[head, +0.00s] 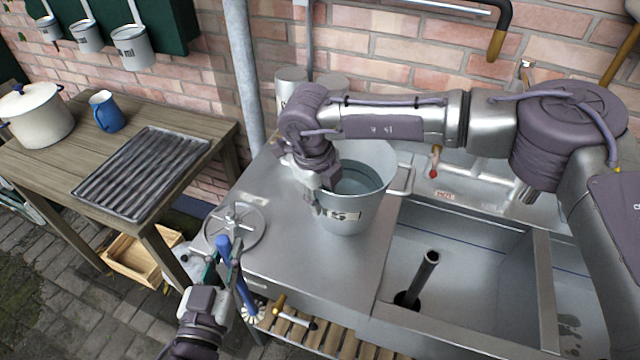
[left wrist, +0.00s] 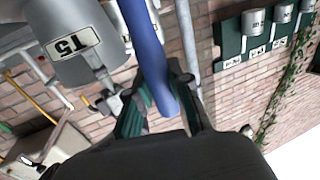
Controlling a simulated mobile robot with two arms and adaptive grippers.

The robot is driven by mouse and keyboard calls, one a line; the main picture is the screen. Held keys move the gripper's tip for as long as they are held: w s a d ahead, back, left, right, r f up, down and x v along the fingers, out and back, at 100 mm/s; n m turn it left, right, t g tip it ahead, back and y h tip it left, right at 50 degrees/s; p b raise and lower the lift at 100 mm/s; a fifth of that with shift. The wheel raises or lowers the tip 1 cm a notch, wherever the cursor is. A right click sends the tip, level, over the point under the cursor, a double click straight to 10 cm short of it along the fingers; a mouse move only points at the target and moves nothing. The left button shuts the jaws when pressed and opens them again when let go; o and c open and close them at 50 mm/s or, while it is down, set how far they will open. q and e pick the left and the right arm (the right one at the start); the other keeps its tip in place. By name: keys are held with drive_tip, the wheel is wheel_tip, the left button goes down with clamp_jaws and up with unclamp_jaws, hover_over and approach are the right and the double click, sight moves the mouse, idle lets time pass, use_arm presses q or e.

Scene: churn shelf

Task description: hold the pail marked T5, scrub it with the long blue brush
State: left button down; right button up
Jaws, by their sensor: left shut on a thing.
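The grey metal pail (head: 352,216) stands upright on the steel worktop, with water-like grey-blue inside. Its label is partly covered in the head view; the left wrist view shows the pail (left wrist: 75,70) with the label T5. My right gripper (head: 322,200) is at the pail's left rim and wall, its fingers partly hidden, so I cannot tell whether they grip it. My left gripper (head: 222,268) is shut on the long blue brush (head: 238,276), in front of the worktop's left corner. The brush's pale bristles point down. The blue handle (left wrist: 148,50) also shows between the fingers (left wrist: 158,112).
A sink basin (head: 470,265) with an upright standpipe (head: 424,275) lies right of the pail. A round metal lid-like disc (head: 236,226) lies at the worktop's left. A wooden table (head: 85,117) holds a white pot (head: 36,115), blue jug (head: 105,112) and ribbed tray (head: 140,172).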

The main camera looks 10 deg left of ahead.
drive_tip(key=shift+f, duration=0.2)
drive_tip(key=shift+c, duration=0.3)
clamp_jaws()
drive_tip(key=shift+o, duration=0.6)
unclamp_jaws()
drive_tip(key=shift+r, duration=0.1)
